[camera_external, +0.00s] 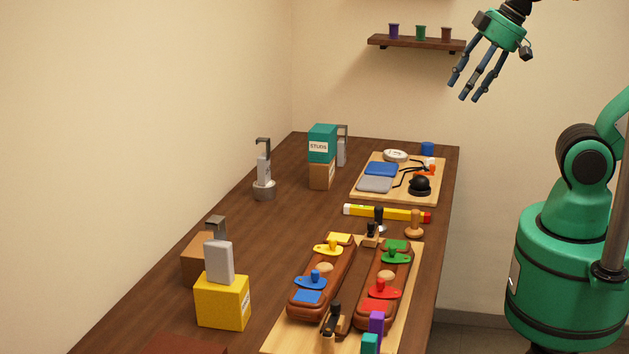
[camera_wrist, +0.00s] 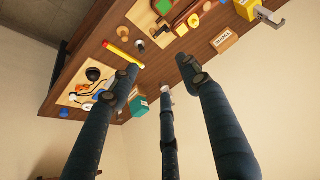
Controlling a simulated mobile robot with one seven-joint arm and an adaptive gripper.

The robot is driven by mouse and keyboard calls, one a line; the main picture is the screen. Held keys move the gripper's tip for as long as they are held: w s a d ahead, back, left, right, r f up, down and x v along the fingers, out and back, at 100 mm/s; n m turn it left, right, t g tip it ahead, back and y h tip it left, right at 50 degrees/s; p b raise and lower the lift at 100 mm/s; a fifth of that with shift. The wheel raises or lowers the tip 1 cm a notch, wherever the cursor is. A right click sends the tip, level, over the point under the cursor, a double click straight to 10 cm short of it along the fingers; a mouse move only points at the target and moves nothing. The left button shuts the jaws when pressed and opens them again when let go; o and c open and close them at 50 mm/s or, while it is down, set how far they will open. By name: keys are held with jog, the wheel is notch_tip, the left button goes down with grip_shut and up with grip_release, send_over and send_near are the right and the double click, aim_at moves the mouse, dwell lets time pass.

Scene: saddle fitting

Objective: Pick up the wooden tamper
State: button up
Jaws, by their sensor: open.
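The wooden tamper (camera_external: 414,224), tan with a rounded knob, stands upright on the dark table near its right edge. It sits just in front of the yellow level's red end and right of a black-handled tamper (camera_external: 379,217). In the wrist view the wooden tamper (camera_wrist: 124,33) is small, near the top, beside the yellow level. My gripper (camera_external: 464,90) is high above the far right of the table, fingers spread and pointing down-left, well away from the tamper. In the wrist view its three dark fingers (camera_wrist: 157,78) are apart with nothing between them.
The yellow level (camera_external: 387,213) lies behind the tampers. A wooden board (camera_external: 418,258) with two brown saddle-shaped pieces and colored parts is in front. Another board (camera_external: 360,190) with cables and pads lies behind. A wall shelf (camera_external: 415,43) holds three small cups. Boxes stand left.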

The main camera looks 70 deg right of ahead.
dwell(0.3)
jog(key=w+d+f+m+g, duration=0.2)
jog(key=w+d+f+m, duration=0.1)
jog(key=f+m, duration=0.5)
jog(key=w+d+f+m+g+p, duration=0.1)
jog(key=w+d+f+m, duration=0.3)
jog(key=f+m, duration=0.5)
jog(key=w+d+f+m+g, duration=0.2)
jog(key=w+d+f+m, duration=0.2)
jog(key=f+m, duration=0.4)
jog(key=shift+d+f+m+g+p, duration=0.25)
jog(key=shift+d+m+g+p, duration=0.1)
jog(key=shift+m, duration=0.65)
jog(key=shift+w+a+f, duration=0.1)
jog(key=b, duration=0.2)
send_over(415, 223)
jog(key=d, duration=0.1)
jog(key=shift+w+d+f, duration=0.1)
jog(key=shift+f, duration=4.1)
